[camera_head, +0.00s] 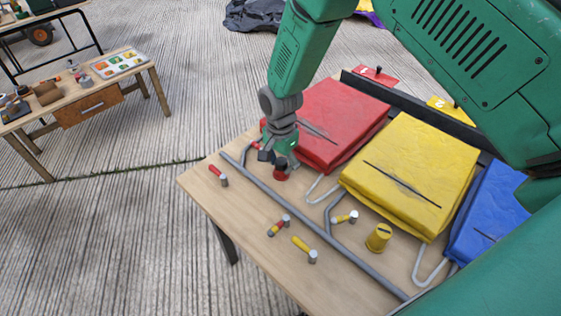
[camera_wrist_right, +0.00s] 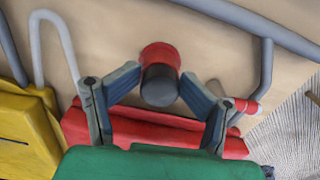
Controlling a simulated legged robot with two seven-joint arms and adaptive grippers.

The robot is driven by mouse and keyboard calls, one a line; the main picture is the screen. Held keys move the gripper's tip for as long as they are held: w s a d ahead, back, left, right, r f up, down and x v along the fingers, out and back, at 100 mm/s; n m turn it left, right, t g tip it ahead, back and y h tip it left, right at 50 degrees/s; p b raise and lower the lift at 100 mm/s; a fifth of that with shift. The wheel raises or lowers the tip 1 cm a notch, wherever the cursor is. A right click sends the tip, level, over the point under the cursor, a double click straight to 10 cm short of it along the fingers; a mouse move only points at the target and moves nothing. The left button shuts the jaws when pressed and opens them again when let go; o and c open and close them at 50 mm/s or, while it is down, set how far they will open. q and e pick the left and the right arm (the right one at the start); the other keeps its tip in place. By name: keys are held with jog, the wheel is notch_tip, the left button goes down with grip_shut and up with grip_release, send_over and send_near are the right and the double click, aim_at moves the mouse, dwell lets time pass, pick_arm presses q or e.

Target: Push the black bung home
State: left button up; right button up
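The black bung (camera_wrist_right: 159,86) shows in the right wrist view as a dark cylinder with a red collar or base (camera_wrist_right: 160,52) behind it. In the head view the red base (camera_head: 281,176) stands on the table in front of the red pack, and the bung is mostly hidden by the gripper. My right gripper (camera_head: 278,158) reaches down over it. In the wrist view its two fingertips (camera_wrist_right: 161,76) bend inward and meet the bung from both sides, so it looks shut on it. How deep the bung sits cannot be told. My left gripper is not in view.
Folded red (camera_head: 330,115), yellow (camera_head: 415,165) and blue (camera_head: 490,215) packs lie at the back. A long grey pipe (camera_head: 310,225) crosses the table with bent tubes beside it. Several small coloured taps and a yellow cup (camera_head: 379,237) stand nearby. Another table (camera_head: 135,82) stands left.

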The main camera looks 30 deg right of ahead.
jog(key=shift+r, duration=0.1)
jog(key=shift+r, duration=0.2)
notch_tip(320, 180, up, 11)
jog(key=shift+r, duration=0.15)
dwell(0.4)
